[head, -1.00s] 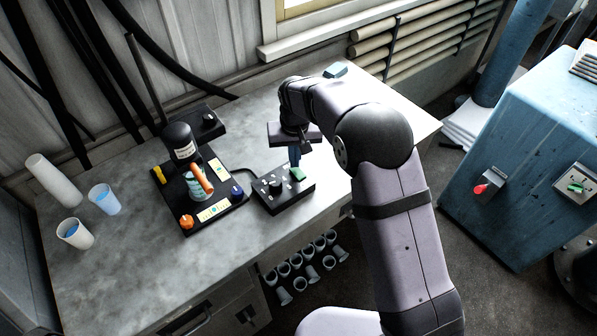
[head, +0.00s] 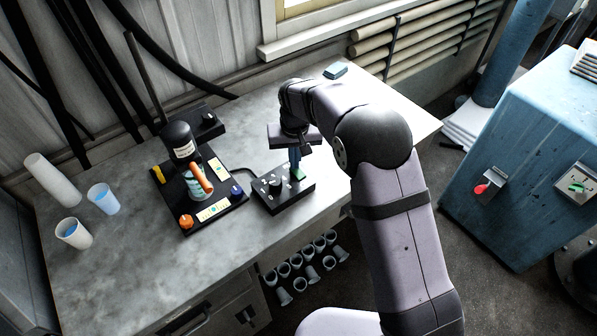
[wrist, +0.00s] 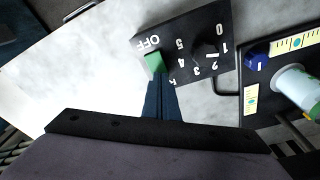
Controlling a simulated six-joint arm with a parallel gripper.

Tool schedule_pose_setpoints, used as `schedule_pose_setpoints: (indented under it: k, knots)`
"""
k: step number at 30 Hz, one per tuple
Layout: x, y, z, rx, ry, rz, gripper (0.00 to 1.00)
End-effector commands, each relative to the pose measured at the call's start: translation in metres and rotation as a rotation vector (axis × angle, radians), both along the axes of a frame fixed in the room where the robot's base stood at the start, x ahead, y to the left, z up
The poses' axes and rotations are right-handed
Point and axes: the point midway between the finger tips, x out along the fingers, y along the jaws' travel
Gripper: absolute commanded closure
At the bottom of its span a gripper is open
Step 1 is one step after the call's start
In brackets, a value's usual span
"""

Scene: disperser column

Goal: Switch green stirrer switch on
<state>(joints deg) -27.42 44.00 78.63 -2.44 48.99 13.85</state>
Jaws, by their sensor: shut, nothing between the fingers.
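The green stirrer switch (wrist: 154,62) is a small green rocker on the black control box (head: 285,200), beside the printed word OFF. The box also carries a black dial (wrist: 205,48) with numbers around it. My gripper (wrist: 160,80) is shut and empty, with its blue fingertips right at the near edge of the green switch in the wrist view. In the head view my gripper (head: 296,170) points down over the box, and its tips partly cover the switch (head: 298,174). I cannot tell whether the tips press on the switch.
The disperser column (head: 182,145) stands on a black base with coloured knobs, left of the box. Several plastic cups (head: 104,199) are at the left of the table. A small teal block (head: 335,70) lies at the back right. The tabletop (head: 130,270) in front is clear.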

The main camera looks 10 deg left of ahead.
Motion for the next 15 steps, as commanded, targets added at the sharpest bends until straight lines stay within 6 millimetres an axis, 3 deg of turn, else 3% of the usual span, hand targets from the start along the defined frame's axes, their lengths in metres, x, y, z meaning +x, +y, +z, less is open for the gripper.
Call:
schedule_pose_setpoints:
  k: [15]
  knots:
    - [-0.0007,-0.0004,-0.0042,-0.002,0.003,0.000,1.00]
